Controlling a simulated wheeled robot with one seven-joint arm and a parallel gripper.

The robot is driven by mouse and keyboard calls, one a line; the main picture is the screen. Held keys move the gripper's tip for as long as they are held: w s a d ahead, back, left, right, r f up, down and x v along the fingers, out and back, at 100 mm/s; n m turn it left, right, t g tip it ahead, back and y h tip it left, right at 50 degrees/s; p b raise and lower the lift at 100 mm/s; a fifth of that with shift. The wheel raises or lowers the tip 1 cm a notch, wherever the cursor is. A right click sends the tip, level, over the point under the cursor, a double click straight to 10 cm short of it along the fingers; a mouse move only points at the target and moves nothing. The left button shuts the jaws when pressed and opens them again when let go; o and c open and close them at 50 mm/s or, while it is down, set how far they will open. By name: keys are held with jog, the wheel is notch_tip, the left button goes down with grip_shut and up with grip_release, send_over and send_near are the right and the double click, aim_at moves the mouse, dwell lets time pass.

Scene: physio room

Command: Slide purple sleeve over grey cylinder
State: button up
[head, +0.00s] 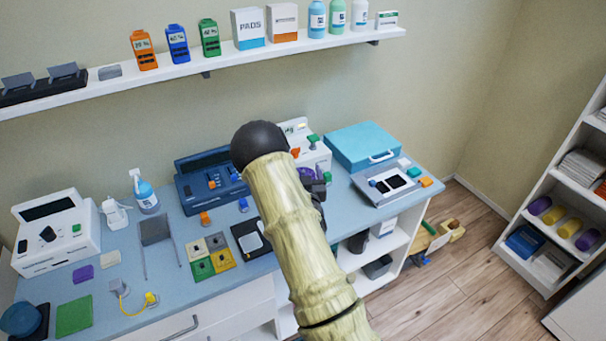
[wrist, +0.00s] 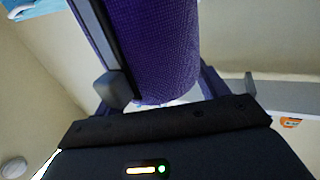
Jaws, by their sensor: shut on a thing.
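My gripper (wrist: 164,88) is shut on the purple sleeve (wrist: 155,45), a textured purple tube that fills the space between the fingers in the wrist view. In the head view my pale arm hides most of my gripper and the sleeve; only a small purple and dark part (head: 307,175) shows beside the arm, over the right half of the counter. I cannot tell whether the sleeve touches anything beyond the fingers. A dark grey cylinder-like thing (head: 357,242) stands on the shelf under the counter; I cannot tell whether it is the task's grey cylinder.
The blue counter (head: 125,240) carries a blue device (head: 208,180), a white device (head: 55,235), a spray bottle (head: 145,192) and a teal case (head: 362,147). A wall shelf (head: 225,58) runs above. A white rack (head: 555,195) stands right; the wooden floor (head: 450,265) between is mostly clear.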

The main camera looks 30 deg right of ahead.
jog(key=shift+f+b, duration=1.4)
jog(key=shift+f, duration=0.05)
jog(key=shift+b, duration=0.65)
dwell(0.5)
jog(key=shift+f+b, duration=0.35)
jog(key=shift+b, duration=0.15)
dwell(0.7)
dwell(0.4)
jog(key=o, duration=1.6)
jog(key=shift+c, duration=0.2)
jog(key=shift+s, duration=0.15)
